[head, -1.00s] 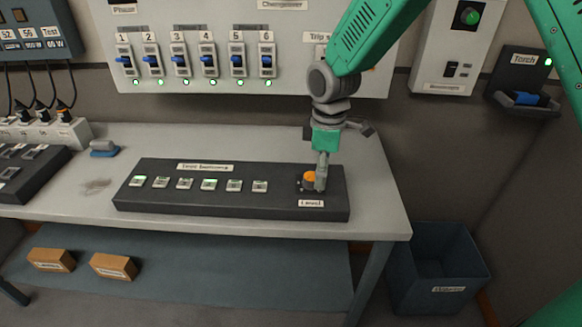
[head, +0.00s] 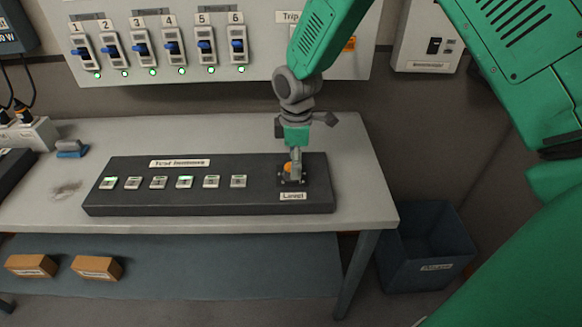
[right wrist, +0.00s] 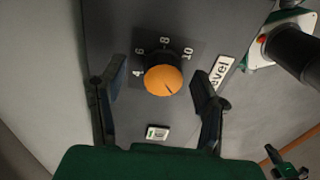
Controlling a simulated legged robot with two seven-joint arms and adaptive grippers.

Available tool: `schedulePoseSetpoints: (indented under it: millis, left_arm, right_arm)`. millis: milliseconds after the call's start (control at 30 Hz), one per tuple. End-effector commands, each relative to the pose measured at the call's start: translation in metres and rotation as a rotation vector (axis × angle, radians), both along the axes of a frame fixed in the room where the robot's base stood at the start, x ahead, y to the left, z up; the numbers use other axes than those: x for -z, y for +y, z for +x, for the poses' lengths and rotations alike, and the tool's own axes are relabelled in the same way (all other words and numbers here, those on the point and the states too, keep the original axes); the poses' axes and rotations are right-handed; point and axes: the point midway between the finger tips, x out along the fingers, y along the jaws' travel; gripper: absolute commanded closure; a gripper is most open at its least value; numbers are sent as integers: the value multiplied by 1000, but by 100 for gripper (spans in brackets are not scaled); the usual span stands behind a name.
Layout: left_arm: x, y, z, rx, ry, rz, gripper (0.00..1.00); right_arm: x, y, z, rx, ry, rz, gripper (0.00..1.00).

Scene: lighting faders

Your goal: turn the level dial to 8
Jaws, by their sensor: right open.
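The level dial is an orange knob (right wrist: 163,80) on a dark plate, with 4, 6, 8 and 10 legible around it. A dark mark shows on the lower right part of its cap; I cannot tell which number it indicates. In the head view the dial (head: 288,167) is partly hidden by my right gripper (head: 295,172). In the right wrist view my right gripper (right wrist: 158,100) is open, one finger on each side of the knob with visible gaps. My left gripper is not in view.
The dial sits at the right end of a dark console (head: 255,195) with a row of test buttons (head: 185,182). The console lies on a grey table (head: 365,205). A switch panel (head: 265,80) is on the wall behind; a blue bin (head: 425,250) stands right of the table.

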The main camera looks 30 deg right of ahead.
Motion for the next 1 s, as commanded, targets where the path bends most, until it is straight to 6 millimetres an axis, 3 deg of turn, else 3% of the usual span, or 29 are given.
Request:
schedulePoseSetpoints:
  millis: [167,500,633,667,1000]
  left_arm:
    - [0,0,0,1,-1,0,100]
    - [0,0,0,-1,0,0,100]
    - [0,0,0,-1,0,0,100]
    - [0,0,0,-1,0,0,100]
    - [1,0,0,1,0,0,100]
  right_arm:
    - [13,8,1,-2,-2,-8,44]
    - [15,13,1,-2,-2,-13,44]
    - [17,7,1,-2,-1,-6,89]
    - [18,6,0,-2,0,-4,94]
    - [21,2,-3,0,10,-10,93]
